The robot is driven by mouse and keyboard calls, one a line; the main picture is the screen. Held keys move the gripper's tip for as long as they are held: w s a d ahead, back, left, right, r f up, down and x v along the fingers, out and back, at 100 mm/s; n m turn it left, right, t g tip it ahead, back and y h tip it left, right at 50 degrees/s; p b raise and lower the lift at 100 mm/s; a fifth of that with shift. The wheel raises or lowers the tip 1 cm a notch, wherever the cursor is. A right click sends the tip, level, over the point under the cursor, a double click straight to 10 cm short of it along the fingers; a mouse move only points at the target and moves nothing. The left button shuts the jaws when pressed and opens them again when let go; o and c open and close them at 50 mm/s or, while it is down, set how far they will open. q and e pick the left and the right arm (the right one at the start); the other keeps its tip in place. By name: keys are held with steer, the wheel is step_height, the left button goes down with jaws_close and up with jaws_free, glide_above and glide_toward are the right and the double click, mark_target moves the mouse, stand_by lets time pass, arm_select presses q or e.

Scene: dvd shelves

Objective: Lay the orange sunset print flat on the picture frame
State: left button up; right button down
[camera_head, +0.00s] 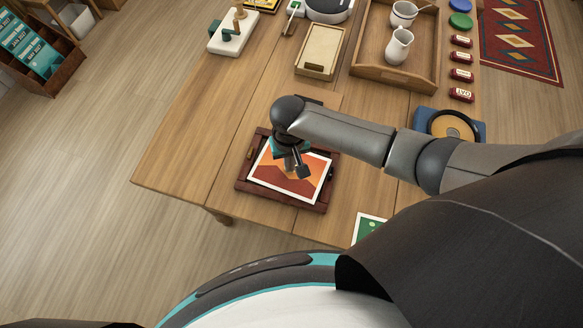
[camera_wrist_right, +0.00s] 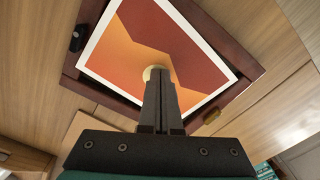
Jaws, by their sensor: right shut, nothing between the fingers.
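The orange sunset print (camera_head: 305,180), white-bordered with orange and red bands, lies on the dark red-brown picture frame (camera_head: 240,186). It looks flat and slightly turned relative to the frame. The wrist view also shows the print (camera_wrist_right: 200,72) within the frame (camera_wrist_right: 251,72). My right gripper (camera_head: 302,172) is over the print, shut and empty. Its closed fingertips (camera_wrist_right: 157,74) cover part of a pale yellow disc on the print; I cannot tell whether they touch it. My left gripper is not in view.
A green card (camera_head: 369,229) lies near the table's front edge. A wooden tray (camera_head: 394,78) with white jugs, a shallow wooden box (camera_head: 319,50) and a blue-based round item (camera_head: 452,126) stand farther back. Bare table (camera_head: 190,150) lies left of the frame.

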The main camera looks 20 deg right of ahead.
steer(key=shift+w, duration=0.1)
steer(key=shift+w+n+p, duration=0.3)
steer(key=shift+n+p, duration=0.05)
steer(key=shift+n, duration=0.35)
steer(key=shift+r, duration=0.1)
step_height(320, 180, up, 7)
steer(key=p, duration=0.8)
stand_by(0.4)
